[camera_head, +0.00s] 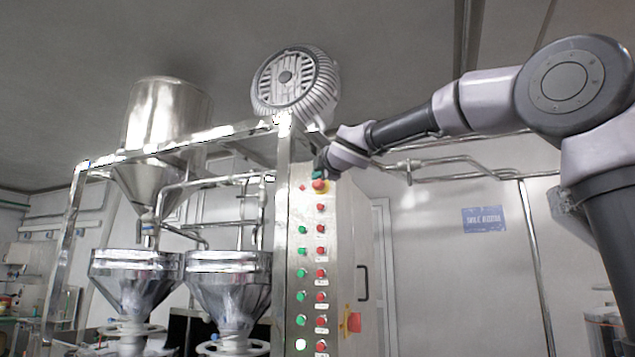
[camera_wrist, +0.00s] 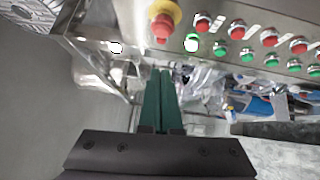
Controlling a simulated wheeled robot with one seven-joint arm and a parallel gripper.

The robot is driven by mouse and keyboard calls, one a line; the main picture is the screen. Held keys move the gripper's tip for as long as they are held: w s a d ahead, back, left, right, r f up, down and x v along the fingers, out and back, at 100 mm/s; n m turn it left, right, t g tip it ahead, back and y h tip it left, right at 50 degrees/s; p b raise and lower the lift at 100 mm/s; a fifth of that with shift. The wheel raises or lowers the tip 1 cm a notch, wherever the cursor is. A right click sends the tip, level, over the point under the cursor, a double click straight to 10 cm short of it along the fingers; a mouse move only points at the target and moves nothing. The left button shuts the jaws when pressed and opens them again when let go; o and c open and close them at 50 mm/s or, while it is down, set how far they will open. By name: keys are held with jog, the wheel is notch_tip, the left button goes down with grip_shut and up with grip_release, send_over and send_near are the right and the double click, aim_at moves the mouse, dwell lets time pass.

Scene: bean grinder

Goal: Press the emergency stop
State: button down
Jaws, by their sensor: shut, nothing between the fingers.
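The emergency stop is a red mushroom button with a yellow ring (camera_head: 320,186) at the top of the control panel. In the wrist view the emergency stop (camera_wrist: 163,22) is at the top, just past the fingertips in the picture. My gripper (camera_head: 317,174) reaches in from the right in the head view and overlaps the upper edge of the button. In the wrist view my gripper (camera_wrist: 160,72) has its two green fingers together, with nothing between them. A gap shows there between the fingertips and the button. I cannot tell whether they touch in depth.
The steel panel (camera_head: 309,240) carries rows of red buttons (camera_head: 321,252) and green buttons (camera_head: 302,252) below the stop. A cabinet door with a black handle (camera_head: 362,283) is to the right. Steel hoppers (camera_head: 228,275) and a frame post (camera_head: 75,220) stand left.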

aim_at(317, 181)
jog(key=shift+w+a+r, duration=0.1)
jog(key=shift+w+r, duration=0.05)
jog(key=shift+w, duration=1.85)
jog(key=shift+w+a+r, duration=0.1)
jog(key=shift+w+r, duration=0.05)
jog(key=shift+w, duration=1.85)
